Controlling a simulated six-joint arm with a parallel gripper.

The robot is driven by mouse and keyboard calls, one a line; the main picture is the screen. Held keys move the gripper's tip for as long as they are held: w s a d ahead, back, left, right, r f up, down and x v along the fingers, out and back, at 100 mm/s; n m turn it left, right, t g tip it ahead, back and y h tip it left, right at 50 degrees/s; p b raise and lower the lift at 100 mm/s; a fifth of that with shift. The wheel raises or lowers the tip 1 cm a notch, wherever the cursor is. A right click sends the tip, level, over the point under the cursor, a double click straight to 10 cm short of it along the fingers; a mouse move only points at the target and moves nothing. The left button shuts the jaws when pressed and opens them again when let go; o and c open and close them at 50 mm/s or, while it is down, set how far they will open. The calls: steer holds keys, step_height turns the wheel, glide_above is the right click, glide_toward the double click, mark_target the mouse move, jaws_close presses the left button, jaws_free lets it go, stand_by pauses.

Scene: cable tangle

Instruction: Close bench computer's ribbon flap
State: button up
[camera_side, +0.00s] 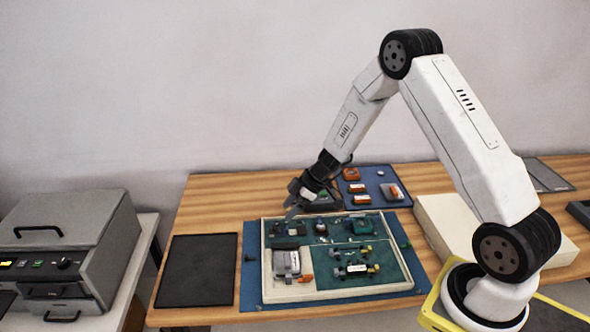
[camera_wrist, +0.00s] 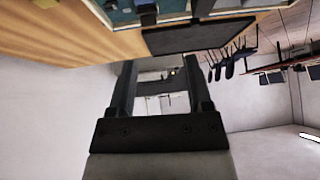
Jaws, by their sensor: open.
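The bench computer (camera_side: 325,297) appears as a cream-framed tray with a teal board inside, on a blue mat in the side view. A grey block (camera_side: 287,263) sits at its left, and small dark and brass-coloured parts are spread over the board. I cannot make out which small part is the ribbon flap, or whether it is open. My gripper (camera_side: 291,206) is open above the tray's back-left part. In the wrist view my gripper (camera_wrist: 160,68) shows two dark fingers apart with nothing between them. Only an edge of the board area shows there, at the top.
A black mat (camera_side: 196,270) lies left of the tray. A blue parts mat (camera_side: 385,186) with orange and grey pieces lies behind it. A cream box (camera_side: 436,222) stands to the right. A grey machine (camera_side: 75,245) is on a separate table at far left.

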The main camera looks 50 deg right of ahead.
mark_target(274, 226)
steer(key=shift+w+a+r+g+h, duration=0.3)
steer(key=shift+w+a+g+h, duration=0.2)
steer(key=shift+w+g+h, duration=0.35)
steer(key=shift+w+a+r+g+h, duration=0.25)
steer(key=shift+w+a+g+h, duration=0.35)
steer(key=shift+h, duration=0.5)
steer(key=shift+w+a+r+g+h, duration=0.3)
steer(key=shift+w+a+g+h, duration=0.15)
steer(key=shift+g+h, duration=0.45)
steer(key=shift+f, duration=0.15)
steer(key=shift+f, duration=3.75)
steer(key=shift+d, duration=0.1)
jaws_close()
